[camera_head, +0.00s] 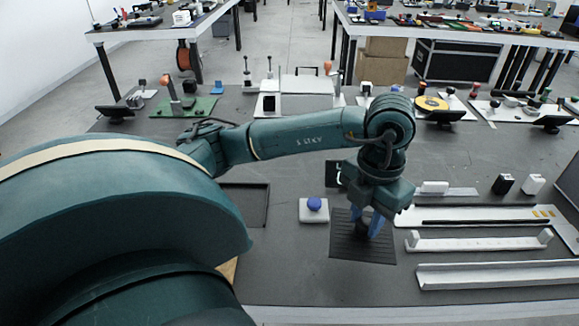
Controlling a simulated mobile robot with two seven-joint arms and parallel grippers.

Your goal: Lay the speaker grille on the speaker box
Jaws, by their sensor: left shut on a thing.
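A dark ribbed panel (350,246), which looks like the speaker grille, is directly below my left gripper. My left gripper (367,222) points down with blue fingers shut on a small dark part, apparently the grille's grip; the wrist hides much of it. I cannot tell whether the panel rests on something or hangs just above it. No speaker box stands out clearly; a shallow dark tray with a raised rim (266,206) lies to the left, partly behind my arm. My right gripper is not in view.
A white block with a blue knob (314,209) stands just left of the panel. Long white rails (480,245) lie to the right. Small black and white blocks (503,184) sit farther right. Several fixtures line the table's back edge. The table front is mostly clear.

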